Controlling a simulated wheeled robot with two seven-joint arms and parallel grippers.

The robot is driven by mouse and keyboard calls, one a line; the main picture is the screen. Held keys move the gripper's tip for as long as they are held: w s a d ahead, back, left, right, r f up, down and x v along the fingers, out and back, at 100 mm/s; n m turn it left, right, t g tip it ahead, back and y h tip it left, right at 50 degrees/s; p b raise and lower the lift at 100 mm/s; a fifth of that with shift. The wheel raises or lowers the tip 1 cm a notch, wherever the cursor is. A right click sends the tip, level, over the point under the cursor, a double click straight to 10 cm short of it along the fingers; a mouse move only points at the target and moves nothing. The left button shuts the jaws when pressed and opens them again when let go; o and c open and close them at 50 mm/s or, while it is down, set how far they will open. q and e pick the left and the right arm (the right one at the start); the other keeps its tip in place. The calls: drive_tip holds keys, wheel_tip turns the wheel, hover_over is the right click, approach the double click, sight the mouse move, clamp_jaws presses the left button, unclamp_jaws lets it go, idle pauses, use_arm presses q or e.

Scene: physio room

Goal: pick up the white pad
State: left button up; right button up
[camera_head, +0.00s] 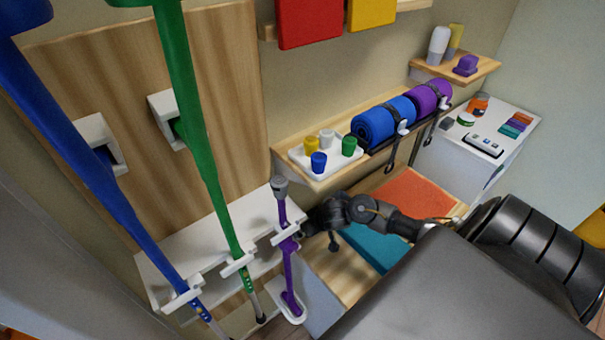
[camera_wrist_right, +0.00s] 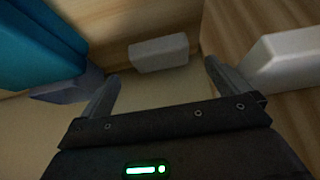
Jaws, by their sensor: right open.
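A small white block (camera_wrist_right: 158,53), which looks like the white pad, lies ahead of my right gripper (camera_wrist_right: 161,69) in the right wrist view. It appears between the two fingertips but beyond them, with a visible gap. My right gripper is open and empty. In the head view my black right arm comes in from the right, its hand (camera_head: 308,228) beside the purple crutch (camera_head: 288,250). I cannot make out the white pad in the head view; the arm may hide it. My left gripper is not in view.
A second white piece (camera_wrist_right: 290,60) is close to the right finger. A teal block (camera_wrist_right: 38,45) is at the upper left. In the head view, blue (camera_head: 75,150) and green (camera_head: 195,130) crutches stand left. A shelf above the arm holds cups and rolled mats (camera_head: 383,122).

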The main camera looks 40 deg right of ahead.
drive_tip(key=x, duration=0.5)
drive_tip(key=c, duration=1)
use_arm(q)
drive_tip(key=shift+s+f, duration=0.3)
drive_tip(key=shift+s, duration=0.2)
use_arm(e)
drive_tip(key=shift+r, duration=0.1)
drive_tip(key=shift+r, duration=0.65)
use_arm(q)
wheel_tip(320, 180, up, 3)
drive_tip(key=p, duration=0.2)
drive_tip(key=shift+p, duration=0.3)
use_arm(e)
drive_tip(key=s+a+r, duration=0.2)
drive_tip(key=s+r, duration=0.3)
drive_tip(key=s, duration=0.1)
drive_tip(key=s+a+r, duration=0.2)
drive_tip(key=s+r, duration=0.4)
drive_tip(key=s, duration=0.1)
drive_tip(key=shift+a+r, duration=0.3)
drive_tip(key=shift+a, duration=0.05)
drive_tip(key=shift+s, duration=0.1)
